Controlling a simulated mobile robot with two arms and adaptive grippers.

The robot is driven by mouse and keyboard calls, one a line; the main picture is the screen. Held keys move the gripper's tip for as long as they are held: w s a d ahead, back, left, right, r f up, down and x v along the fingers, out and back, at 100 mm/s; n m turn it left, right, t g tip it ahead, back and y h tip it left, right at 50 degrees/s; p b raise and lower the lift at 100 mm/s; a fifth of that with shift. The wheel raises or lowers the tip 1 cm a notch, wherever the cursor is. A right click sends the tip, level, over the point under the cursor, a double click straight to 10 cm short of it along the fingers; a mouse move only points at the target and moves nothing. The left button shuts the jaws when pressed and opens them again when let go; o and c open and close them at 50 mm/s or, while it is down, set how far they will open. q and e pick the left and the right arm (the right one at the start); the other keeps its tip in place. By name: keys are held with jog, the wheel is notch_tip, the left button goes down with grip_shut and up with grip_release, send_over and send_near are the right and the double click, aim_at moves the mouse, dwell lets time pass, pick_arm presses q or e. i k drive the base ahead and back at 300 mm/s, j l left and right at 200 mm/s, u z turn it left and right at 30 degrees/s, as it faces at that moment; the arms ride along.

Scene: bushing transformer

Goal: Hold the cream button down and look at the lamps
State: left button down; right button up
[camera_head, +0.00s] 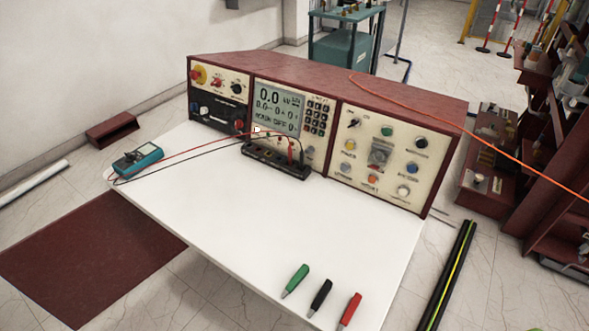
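A dark red control console (330,85) stands at the back of a white table. Its right panel (340,185) carries several small coloured round parts. A cream round part (403,191) sits low at the right of this panel and looks like the cream button. Around it are a green (387,131), a yellow (350,144), a blue (412,168) and an orange (373,180) round part. Which of them are lamps or buttons, and whether any is lit, I cannot tell. Neither of my grippers is in view.
The white table (240,220) is mostly clear. A teal multimeter (138,158) lies left, its leads running to a black terminal block (275,160). Green (296,279), black (321,295) and red (350,310) probes lie at the front. An orange cable (440,124) crosses the console's right.

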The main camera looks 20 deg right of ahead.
aim_at(402, 193)
jog(key=z, duration=1.3)
